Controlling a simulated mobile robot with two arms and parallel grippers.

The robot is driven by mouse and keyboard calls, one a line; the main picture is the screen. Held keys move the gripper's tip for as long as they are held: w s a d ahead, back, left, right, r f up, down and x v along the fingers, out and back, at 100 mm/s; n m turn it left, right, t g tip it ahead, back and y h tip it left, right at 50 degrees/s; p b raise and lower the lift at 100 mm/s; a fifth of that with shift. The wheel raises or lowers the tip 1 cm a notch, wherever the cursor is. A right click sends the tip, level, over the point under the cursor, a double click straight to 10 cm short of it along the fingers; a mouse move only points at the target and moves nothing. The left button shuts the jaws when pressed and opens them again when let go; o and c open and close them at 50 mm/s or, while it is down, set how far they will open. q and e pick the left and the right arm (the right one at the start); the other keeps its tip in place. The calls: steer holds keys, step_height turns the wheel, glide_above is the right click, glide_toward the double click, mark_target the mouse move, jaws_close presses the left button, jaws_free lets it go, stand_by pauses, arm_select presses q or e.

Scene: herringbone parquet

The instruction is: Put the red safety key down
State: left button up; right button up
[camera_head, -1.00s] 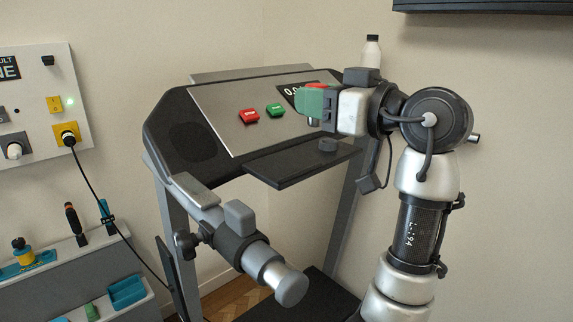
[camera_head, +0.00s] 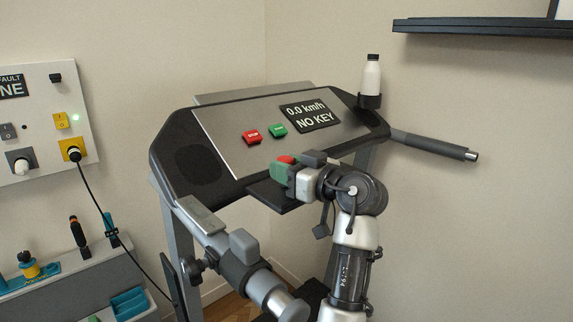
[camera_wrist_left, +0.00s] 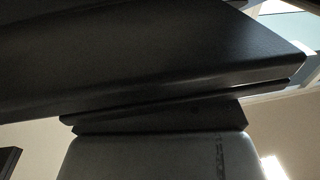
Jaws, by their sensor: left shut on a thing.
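My left gripper (camera_head: 284,171), with green fingers, is shut on the red safety key (camera_head: 287,159). Only a small red part of the key shows at the top of the fingers; the rest is hidden. In the head view the gripper overlaps the right part of the treadmill's small dark shelf (camera_head: 265,197); I cannot tell whether the key touches it. The left wrist view shows a large dark surface close in front, and the key cannot be made out there. My right gripper is not in view.
The treadmill console has a red button (camera_head: 252,137), a green button (camera_head: 278,130) and a display (camera_head: 310,115) reading "0.0 km/h NO KEY". A white bottle (camera_head: 371,77) stands in a holder at right. Handrails (camera_head: 425,145) stick out on both sides. The shelf's left part is clear.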

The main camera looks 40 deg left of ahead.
arm_select(q)
steer(key=shift+f, duration=0.2)
steer(key=o, duration=0.9)
steer(key=shift+r, duration=0.1)
